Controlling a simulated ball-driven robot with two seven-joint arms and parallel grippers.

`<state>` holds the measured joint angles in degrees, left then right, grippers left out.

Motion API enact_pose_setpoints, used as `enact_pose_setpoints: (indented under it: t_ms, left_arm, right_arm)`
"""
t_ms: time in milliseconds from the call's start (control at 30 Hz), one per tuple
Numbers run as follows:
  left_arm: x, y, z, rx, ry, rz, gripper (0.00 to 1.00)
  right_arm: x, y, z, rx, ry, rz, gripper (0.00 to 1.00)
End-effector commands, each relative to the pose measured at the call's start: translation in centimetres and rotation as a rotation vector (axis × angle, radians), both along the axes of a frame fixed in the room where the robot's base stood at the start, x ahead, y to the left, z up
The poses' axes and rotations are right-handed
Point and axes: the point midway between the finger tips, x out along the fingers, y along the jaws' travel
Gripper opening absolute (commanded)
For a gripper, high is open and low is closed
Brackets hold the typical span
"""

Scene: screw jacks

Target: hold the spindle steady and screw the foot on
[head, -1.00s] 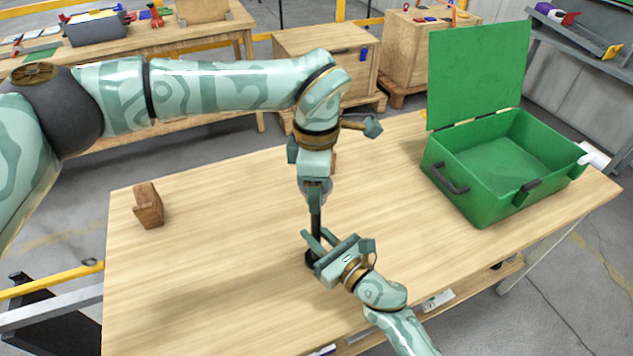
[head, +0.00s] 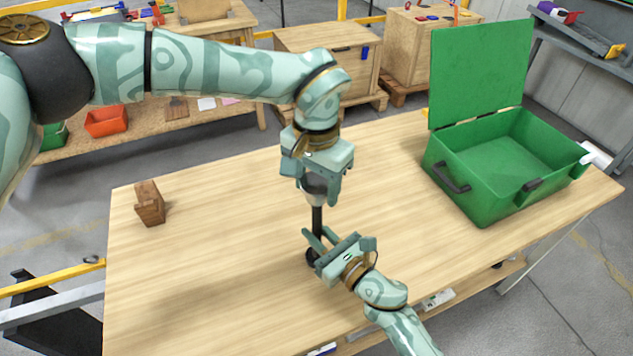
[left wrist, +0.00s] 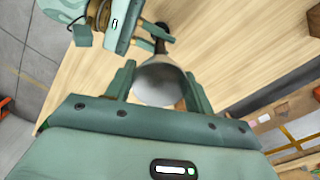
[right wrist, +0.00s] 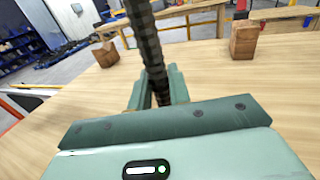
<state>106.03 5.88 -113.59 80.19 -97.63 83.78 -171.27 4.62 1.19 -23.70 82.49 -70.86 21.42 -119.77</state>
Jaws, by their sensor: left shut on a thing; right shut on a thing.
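The spindle (head: 317,219) is a dark threaded rod standing upright over the table, with a round black lower end (head: 311,258). It also rises through the right wrist view (right wrist: 147,42). My right gripper (head: 314,242) is shut on the spindle, low down. The foot (head: 316,190) is a grey, cup-like piece at the spindle's top. My left gripper (head: 318,183) is shut on it from above. In the left wrist view, the foot (left wrist: 160,83) sits between the fingers and hides much of the spindle. I cannot tell how far it is threaded.
An open green case (head: 480,205) stands at the table's right. A wooden block (head: 149,204) is at the left; the right wrist view shows another block (right wrist: 244,40). The table (head: 220,250) is clear around the spindle.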

Motion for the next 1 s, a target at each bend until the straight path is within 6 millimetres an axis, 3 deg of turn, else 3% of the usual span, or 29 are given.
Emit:
enact_pose_setpoints:
  t_ms: [33,67,133,433,567,767,1000]
  left_arm:
    - [0.2,0.1,0.1,0.000,-0.005,0.004,0.21]
    - [0.2,0.1,0.1,0.000,-0.005,0.005,0.56]
    - [0.2,0.1,0.1,0.000,-0.005,0.005,0.75]
    - [0.1,0.1,0.1,0.000,-0.003,0.015,0.71]
    - [0.1,0.0,0.3,0.000,-0.004,0.132,0.71]
    - [0.2,-0.1,1.1,0.002,-0.004,0.643,0.71]
    - [0.2,-0.1,2.4,0.003,-0.003,1.443,0.71]
  right_arm:
    - [0.0,-0.1,-0.1,-0.001,0.002,-0.002,0.00]
    - [0.0,-0.1,-0.1,-0.001,0.002,-0.002,0.00]
    - [0.0,-0.1,-0.1,-0.001,0.002,-0.002,0.00]
    - [0.0,-0.1,-0.1,-0.001,0.002,-0.002,0.00]
    - [0.0,-0.1,-0.1,-0.001,0.002,-0.001,0.00]
    - [0.0,-0.1,-0.1,-0.001,0.002,-0.001,0.00]
    - [0.0,0.0,-0.1,-0.001,0.002,-0.001,0.00]
